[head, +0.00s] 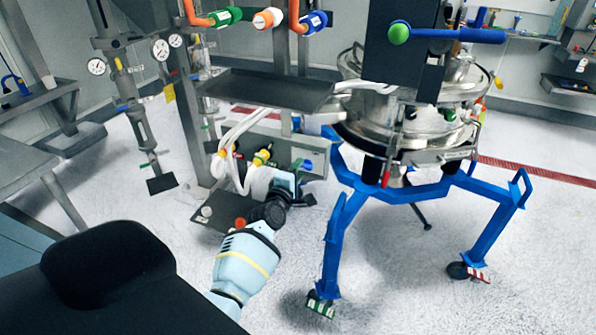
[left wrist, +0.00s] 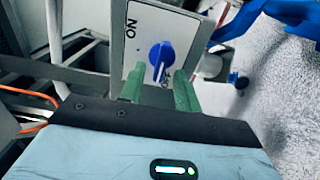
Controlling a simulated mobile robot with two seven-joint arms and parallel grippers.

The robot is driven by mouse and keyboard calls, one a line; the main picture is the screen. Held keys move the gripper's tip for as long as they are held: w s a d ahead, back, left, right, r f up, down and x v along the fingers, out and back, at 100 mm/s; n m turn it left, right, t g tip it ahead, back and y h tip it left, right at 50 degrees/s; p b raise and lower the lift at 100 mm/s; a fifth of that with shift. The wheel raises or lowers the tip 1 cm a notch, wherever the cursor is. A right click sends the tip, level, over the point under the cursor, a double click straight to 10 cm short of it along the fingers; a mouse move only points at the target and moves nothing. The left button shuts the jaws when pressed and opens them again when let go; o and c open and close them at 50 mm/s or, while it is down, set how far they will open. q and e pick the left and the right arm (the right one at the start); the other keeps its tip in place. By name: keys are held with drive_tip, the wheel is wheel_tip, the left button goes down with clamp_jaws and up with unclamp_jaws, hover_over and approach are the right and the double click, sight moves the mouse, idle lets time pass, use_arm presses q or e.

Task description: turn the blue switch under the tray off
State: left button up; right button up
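The blue switch (left wrist: 160,58) is a rotary knob on a white panel (left wrist: 143,27) in the left wrist view. Its grip stands nearly upright in the picture. An ON label is at the panel's upper left; a second label below the knob is partly hidden by a finger. My left gripper (left wrist: 159,76) is open, with its green fingers apart and their tips just below the knob, one to each side. Contact cannot be told. In the head view the switch (head: 307,165) is below the dark tray (head: 265,92), with my left gripper (head: 296,182) close to it. My right gripper is not in view.
Open floor lies in front of the frame.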

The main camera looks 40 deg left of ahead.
use_arm(q)
drive_tip(key=v, duration=0.7)
drive_tip(key=shift+s+p, duration=0.25)
drive_tip(key=shift+p, duration=0.15)
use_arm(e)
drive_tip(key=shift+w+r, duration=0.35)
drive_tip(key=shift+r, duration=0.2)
use_arm(q)
drive_tip(key=shift+d, duration=0.1)
